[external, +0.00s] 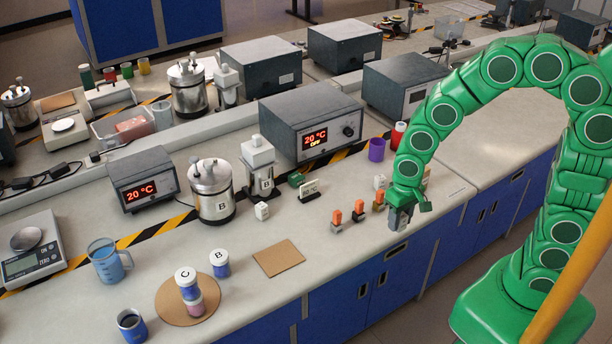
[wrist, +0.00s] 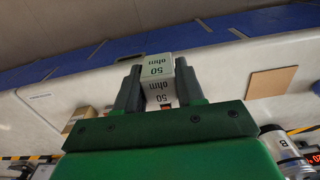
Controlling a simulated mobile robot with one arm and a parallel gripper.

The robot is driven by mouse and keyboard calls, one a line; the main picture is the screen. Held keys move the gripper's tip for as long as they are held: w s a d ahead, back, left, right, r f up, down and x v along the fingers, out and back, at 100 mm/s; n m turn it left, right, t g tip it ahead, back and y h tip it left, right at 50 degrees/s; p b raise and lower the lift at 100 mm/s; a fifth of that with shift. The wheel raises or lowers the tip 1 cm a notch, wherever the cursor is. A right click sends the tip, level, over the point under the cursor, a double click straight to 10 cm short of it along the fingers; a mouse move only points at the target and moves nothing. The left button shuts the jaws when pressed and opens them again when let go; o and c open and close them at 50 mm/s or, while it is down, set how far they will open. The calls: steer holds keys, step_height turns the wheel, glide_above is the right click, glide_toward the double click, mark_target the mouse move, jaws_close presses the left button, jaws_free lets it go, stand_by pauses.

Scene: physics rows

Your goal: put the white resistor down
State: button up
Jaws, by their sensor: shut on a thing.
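The white resistor (wrist: 157,67), a small white block marked "50 ohm", is between the two fingers of my gripper (wrist: 158,90) in the wrist view. The fingers are shut on it, one on each side. In the external view my gripper (external: 400,217) points down near the bench's front edge, right of the orange-topped parts. The resistor is hard to make out there, and I cannot tell its height above the bench.
Several orange-topped parts (external: 359,211) stand just left of my gripper. A purple cup (external: 376,149) and a red container (external: 398,135) stand behind it. A brown square pad (external: 279,258) lies further left. The bench top between pad and orange-topped parts is clear.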

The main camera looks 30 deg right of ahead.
steer(key=shift+s+d+r, duration=0.15)
steer(key=w+d+r+m, duration=0.2)
steer(key=d+r+m, duration=0.1)
steer(key=d, duration=0.5)
steer(key=w+d+r+m, duration=0.1)
steer(key=d+r+m, duration=0.2)
steer(key=d, duration=0.6)
steer(key=w+d+r+m, duration=0.2)
steer(key=d+r+m, duration=0.15)
steer(key=d, duration=0.45)
steer(key=shift+n, duration=0.45)
steer(key=w+f, duration=0.3)
steer(key=w, duration=0.1)
steer(key=w+d+f, duration=0.1)
steer(key=w+f, duration=0.2)
steer(key=w, duration=0.1)
steer(key=w+d+f, duration=0.1)
steer(key=w+f, duration=0.2)
steer(key=w, duration=0.2)
steer(key=shift+d+f, duration=0.1)
steer(key=shift+d, duration=0.15)
steer(key=shift+w+f, duration=0.25)
steer(key=shift+f, duration=1.55)
steer(key=shift+f, duration=0.1)
steer(key=o, duration=1)
